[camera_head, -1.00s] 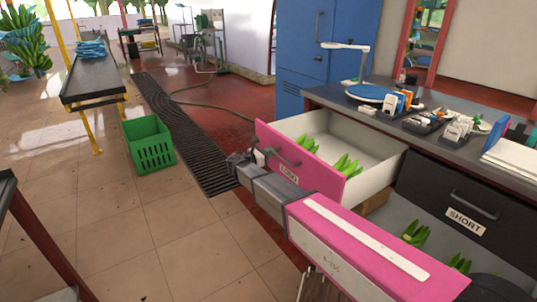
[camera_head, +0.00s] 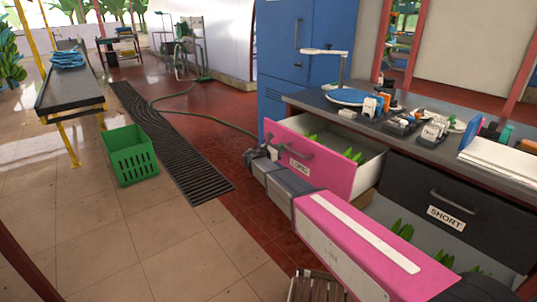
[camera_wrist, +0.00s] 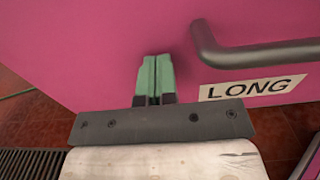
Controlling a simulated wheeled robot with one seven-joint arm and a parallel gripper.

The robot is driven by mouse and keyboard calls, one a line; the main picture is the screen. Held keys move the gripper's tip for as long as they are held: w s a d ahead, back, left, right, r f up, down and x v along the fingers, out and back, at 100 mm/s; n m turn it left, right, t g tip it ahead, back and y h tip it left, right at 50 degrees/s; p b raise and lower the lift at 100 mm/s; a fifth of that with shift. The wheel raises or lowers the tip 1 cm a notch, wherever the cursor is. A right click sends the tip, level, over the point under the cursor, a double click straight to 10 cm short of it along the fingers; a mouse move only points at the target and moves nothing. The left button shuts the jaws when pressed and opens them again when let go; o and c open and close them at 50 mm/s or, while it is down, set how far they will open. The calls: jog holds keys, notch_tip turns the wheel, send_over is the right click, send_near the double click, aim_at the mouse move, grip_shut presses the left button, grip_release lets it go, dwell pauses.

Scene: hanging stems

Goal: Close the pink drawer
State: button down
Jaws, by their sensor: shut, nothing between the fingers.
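The pink drawer (camera_head: 335,178) stands partly open under the counter, with several green bananas (camera_head: 352,156) inside. Its front has a grey bar handle (camera_head: 292,142) and a LONG label, which also show on the pink front (camera_wrist: 90,50) in the wrist view. My gripper (camera_wrist: 155,80) is shut and empty, its green fingertips at the pink front, left of the handle and label. They look touching or very close. In the head view my gripper (camera_head: 262,152) is at the left part of the drawer front, partly hidden by my arm.
A dark drawer (camera_head: 455,208) marked SHORT is to the right, with more bananas below it. The counter (camera_head: 420,145) carries a lamp, a blue disc and small items. A blue cabinet (camera_head: 285,65) stands behind. A green crate (camera_head: 130,155) sits on open tiled floor at left.

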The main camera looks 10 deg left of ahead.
jog(key=x, duration=1.9)
jog(key=shift+w+d+r, duration=0.1)
jog(key=shift+w+d, duration=0.1)
jog(key=shift+w, duration=0.05)
